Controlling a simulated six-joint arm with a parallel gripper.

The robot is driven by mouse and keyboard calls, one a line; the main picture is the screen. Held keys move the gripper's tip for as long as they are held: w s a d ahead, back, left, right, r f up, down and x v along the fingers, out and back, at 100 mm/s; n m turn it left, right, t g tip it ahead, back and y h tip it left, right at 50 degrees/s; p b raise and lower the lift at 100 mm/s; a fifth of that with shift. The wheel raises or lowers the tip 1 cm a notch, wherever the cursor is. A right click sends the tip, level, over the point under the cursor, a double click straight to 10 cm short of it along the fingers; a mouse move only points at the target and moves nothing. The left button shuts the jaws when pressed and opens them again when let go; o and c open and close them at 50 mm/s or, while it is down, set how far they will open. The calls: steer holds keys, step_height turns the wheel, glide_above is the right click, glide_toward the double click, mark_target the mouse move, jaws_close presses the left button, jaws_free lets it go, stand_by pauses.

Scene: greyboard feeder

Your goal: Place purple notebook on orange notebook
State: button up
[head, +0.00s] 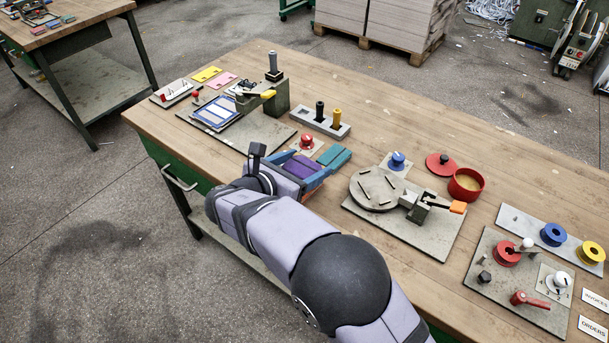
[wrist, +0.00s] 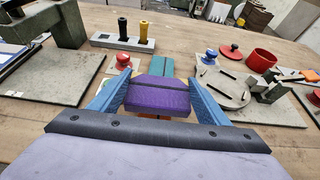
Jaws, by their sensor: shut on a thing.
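The purple notebook (head: 304,167) is between the blue fingers of my gripper (head: 309,164), which is shut on it. In the wrist view the purple notebook (wrist: 158,98) lies flat across the gap, with a finger at each side. A small strip of the orange notebook (wrist: 164,117) shows just below its near edge; the rest is hidden by the purple notebook and my gripper. I cannot tell whether the purple notebook touches the orange one or hangs above it.
A teal notebook (head: 334,156) lies just beyond the purple one. A red button (head: 306,142) is beside it. A grey holder (head: 318,122) with black and yellow pegs stands behind. A round grey turntable (head: 378,189) is to the right, and a press (head: 275,95) to the left.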

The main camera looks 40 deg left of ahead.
mark_target(304, 176)
steer(key=shift+f, duration=1.95)
steer(key=shift+f, duration=0.1)
steer(key=o, duration=0.8)
steer(key=b+v, duration=0.1)
steer(key=v, duration=1.1)
